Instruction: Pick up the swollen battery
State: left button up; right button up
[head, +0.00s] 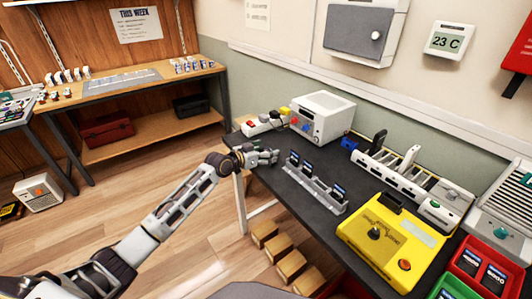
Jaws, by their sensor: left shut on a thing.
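A grey slotted rack (314,186) on the dark bench holds several upright dark batteries with blue-white labels. Two batteries (299,163) stand at its far end and another (340,191) at its near end, with a gap between. I cannot tell from here whether any of them is swollen. My left gripper (269,157) is over the bench's left edge, just left of the rack's far end. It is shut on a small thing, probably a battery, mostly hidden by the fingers. My right gripper is not in view.
A yellow box tester (390,238) stands right of the rack, with a long white holder (410,182) behind it. A white instrument (322,116) and small devices (266,122) stand at the far end. Red (478,272) and green bins are at lower right.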

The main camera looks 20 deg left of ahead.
pick_arm(q)
jog(key=shift+r, duration=0.6)
notch_tip(320, 180, up, 9)
jog(key=p, duration=0.1)
jog(key=shift+f+p, duration=0.15)
jog(key=shift+p, duration=0.2)
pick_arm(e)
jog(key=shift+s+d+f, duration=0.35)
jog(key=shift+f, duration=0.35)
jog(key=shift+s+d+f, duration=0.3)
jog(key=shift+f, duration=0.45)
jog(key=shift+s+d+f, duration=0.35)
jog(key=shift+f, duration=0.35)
